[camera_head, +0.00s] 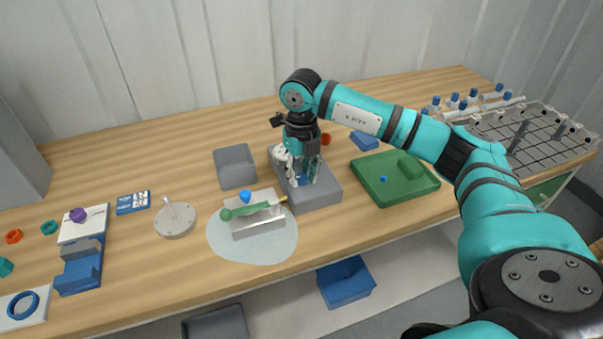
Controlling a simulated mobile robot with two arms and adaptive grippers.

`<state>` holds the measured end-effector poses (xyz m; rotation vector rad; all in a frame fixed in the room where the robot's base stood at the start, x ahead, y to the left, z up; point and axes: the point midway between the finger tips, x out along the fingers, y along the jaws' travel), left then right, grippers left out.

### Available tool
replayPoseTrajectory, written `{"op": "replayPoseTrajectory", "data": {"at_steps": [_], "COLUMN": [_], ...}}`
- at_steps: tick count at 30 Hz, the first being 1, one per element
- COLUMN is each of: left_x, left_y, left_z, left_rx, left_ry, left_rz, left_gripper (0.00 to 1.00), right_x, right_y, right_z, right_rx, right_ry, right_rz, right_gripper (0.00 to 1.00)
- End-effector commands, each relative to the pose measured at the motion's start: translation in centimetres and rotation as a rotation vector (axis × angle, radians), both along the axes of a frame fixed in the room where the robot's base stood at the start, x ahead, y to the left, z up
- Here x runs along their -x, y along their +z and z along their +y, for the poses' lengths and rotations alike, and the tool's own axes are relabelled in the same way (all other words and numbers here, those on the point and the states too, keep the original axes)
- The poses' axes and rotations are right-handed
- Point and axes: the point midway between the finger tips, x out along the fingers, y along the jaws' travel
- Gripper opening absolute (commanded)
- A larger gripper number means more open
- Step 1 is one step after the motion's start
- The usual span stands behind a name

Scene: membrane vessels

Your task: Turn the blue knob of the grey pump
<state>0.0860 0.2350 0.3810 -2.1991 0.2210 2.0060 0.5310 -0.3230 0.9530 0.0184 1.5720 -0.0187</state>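The grey pump (318,196) is a low grey block in the middle of the table. My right arm comes in from the right, and its gripper (302,178) points down over the top of the pump. A bit of blue, likely the knob (304,182), shows low between the fingers. The fingers hide most of it, and I cannot tell whether they touch it or how far they are closed. My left gripper is out of view.
A grey block (235,167) stands left of the pump. In front are a white block (258,222) with a green-handled tool and a blue ball on a pale mat (228,246). A green tray (376,196) lies right. A wire rack (555,138) stands far right.

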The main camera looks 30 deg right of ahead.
Motion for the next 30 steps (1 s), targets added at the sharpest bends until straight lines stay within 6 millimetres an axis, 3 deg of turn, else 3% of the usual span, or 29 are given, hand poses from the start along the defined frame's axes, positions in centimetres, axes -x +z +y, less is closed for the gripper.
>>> {"op": "replayPoseTrajectory", "data": {"at_steps": [1, 5, 16, 30], "left_x": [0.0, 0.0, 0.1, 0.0], "left_y": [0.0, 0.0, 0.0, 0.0], "left_z": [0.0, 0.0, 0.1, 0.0], "left_rx": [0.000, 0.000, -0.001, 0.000], "left_ry": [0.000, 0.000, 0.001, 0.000], "left_rz": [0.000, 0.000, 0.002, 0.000], "left_gripper": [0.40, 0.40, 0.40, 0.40], "right_x": [-0.1, -0.1, -0.1, -0.1], "right_y": [0.2, 0.1, 0.8, 9.8], "right_z": [-0.1, -0.1, 0.0, 0.0], "right_rx": [0.000, 0.000, 0.000, -0.001], "right_ry": [-0.001, -0.001, -0.001, -0.001], "right_rz": [-0.004, -0.003, -0.004, -0.005], "right_gripper": [0.35, 0.51, 0.51, 0.51]}}
